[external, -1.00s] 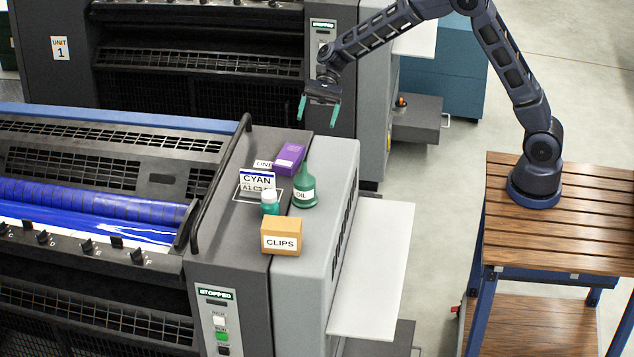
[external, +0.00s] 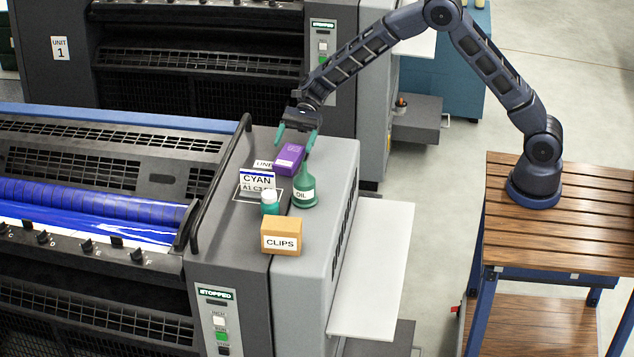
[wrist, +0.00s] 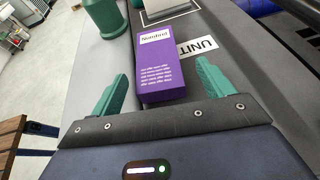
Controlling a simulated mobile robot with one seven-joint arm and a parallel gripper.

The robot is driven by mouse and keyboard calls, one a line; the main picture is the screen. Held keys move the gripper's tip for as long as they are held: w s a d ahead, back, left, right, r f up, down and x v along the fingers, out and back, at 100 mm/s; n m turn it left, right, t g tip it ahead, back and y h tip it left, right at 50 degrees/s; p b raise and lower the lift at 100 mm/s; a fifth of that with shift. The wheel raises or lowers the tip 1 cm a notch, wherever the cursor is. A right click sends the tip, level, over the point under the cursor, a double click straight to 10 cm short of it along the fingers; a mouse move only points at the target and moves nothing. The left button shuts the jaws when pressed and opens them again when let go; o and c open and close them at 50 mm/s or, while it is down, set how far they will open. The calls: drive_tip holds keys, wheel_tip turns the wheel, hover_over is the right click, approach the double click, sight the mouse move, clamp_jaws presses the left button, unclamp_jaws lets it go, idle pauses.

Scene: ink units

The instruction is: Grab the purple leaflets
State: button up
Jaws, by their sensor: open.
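The only purple thing I see is a purple box (external: 290,158) on the grey top of the press unit; I see no loose leaflets. In the wrist view the purple box (wrist: 160,65) has a white label and lines of small white print. My gripper (external: 296,140) is open and empty, its green fingers pointing down at the box's far end. In the wrist view my gripper (wrist: 162,75) has one finger on either side of the box's near end, with a gap on the left. I cannot tell how high the fingertips are above the press top.
A green oil container (external: 304,188) stands close beside the box. A black rail (external: 216,178) runs along the left.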

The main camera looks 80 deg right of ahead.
sight(293, 150)
drive_tip(key=x, duration=0.5)
drive_tip(key=shift+s+a, duration=0.1)
drive_tip(key=c, duration=1.1)
